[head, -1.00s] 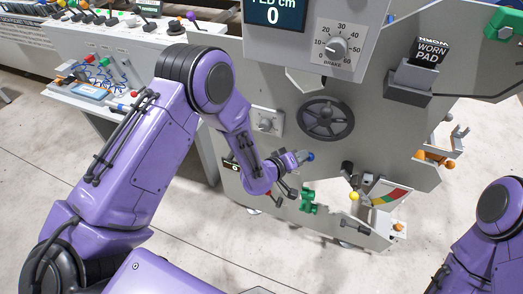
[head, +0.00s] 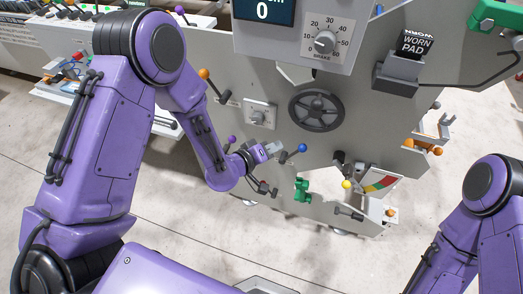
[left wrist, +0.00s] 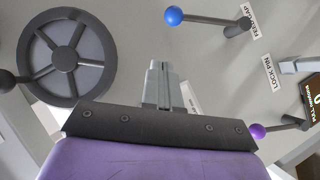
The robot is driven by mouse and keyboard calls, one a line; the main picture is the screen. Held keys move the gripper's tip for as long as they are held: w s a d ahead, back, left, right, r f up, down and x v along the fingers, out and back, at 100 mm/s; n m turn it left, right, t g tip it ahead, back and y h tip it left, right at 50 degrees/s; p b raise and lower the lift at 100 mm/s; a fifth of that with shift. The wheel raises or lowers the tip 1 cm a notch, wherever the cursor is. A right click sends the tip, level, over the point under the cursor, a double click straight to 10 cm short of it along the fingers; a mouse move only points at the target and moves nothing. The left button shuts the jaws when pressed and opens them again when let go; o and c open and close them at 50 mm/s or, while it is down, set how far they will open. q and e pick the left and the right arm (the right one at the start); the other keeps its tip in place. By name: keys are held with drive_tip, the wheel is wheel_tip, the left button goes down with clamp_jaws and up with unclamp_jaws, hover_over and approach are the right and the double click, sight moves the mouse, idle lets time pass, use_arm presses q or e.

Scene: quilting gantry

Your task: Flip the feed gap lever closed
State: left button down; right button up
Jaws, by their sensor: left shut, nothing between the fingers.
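The feed gap lever (head: 302,148) has a blue ball knob and a dark stem on the grey machine panel, below the spoked handwheel. In the left wrist view, the lever (left wrist: 205,20) lies near the top, its ball at the left and its pivot at the right beside the FEED GAP label (left wrist: 261,20). My left gripper (head: 275,148) is shut and empty, just left of the blue ball in the head view. In the left wrist view its fingertips (left wrist: 159,66) are below the ball, with a visible gap. My right gripper is out of view.
The handwheel (head: 316,110) is above the lever. A purple-knobbed lever (left wrist: 257,131) stands by the LOCK PIN label side. A green part (head: 302,190), a yellow knob (head: 346,184) and a coloured gauge (head: 380,183) are lower right. An orange-knobbed lever (head: 204,73) is upper left.

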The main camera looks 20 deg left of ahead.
use_arm(q)
drive_tip(key=v, duration=0.4)
drive_tip(key=shift+s+r, duration=0.15)
drive_tip(key=s+a+f+g+y, duration=0.4)
drive_tip(key=s+a+f+y, duration=0.4)
drive_tip(key=f, duration=0.3)
drive_tip(key=s+a+f+g+y, duration=0.1)
drive_tip(key=s+a+f+g, duration=0.1)
drive_tip(key=s, duration=0.7)
drive_tip(key=s+a+f+g, duration=0.3)
drive_tip(key=s+a+f, duration=0.1)
drive_tip(key=s+f, duration=0.3)
drive_tip(key=shift+s+a+y, duration=0.4)
drive_tip(key=shift+s, duration=0.55)
